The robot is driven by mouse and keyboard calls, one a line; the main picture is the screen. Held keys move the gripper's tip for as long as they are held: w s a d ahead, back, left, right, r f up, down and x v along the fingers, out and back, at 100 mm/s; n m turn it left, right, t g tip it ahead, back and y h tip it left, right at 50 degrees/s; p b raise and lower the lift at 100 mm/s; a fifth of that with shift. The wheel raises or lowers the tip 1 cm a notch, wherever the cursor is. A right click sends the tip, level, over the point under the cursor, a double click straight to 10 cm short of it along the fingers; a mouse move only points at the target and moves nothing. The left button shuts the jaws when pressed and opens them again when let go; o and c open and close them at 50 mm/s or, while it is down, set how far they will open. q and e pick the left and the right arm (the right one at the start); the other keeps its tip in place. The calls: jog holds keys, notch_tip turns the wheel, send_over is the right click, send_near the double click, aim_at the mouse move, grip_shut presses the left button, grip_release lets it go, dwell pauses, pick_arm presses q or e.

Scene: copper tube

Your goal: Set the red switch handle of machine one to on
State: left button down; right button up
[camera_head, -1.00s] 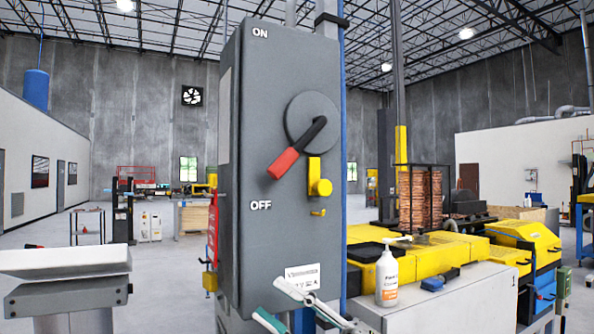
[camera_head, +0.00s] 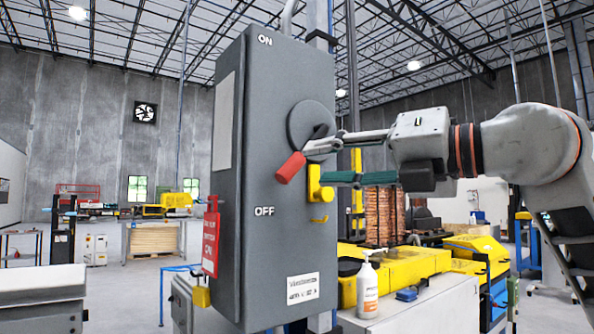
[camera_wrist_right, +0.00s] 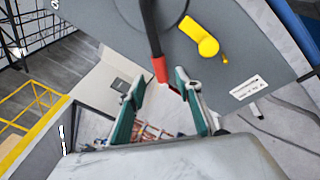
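The grey switch box (camera_head: 262,110) of the machine carries a black rotary lever on a round disc. The lever ends in a red handle (camera_head: 291,167) that points down and left, nearer the OFF label than the ON label at the top. My right gripper (camera_head: 315,162) comes in from the right at the handle, its fingers spread above and below. In the right wrist view, the red handle (camera_wrist_right: 160,69) shows between the tips of the open gripper (camera_wrist_right: 158,82). I cannot tell whether either finger touches it. My left gripper is not in view.
A yellow latch (camera_head: 317,188) sticks out just below the lever. A red tag (camera_head: 211,240) and a yellow padlock (camera_head: 201,297) hang on the box's left side. A pump bottle (camera_head: 368,283) stands on the cabinet at lower right.

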aim_at(298, 166)
jog(key=shift+p+x, duration=0.6)
jog(key=shift+x, duration=3.25)
jog(key=shift+w, duration=0.1)
grip_shut()
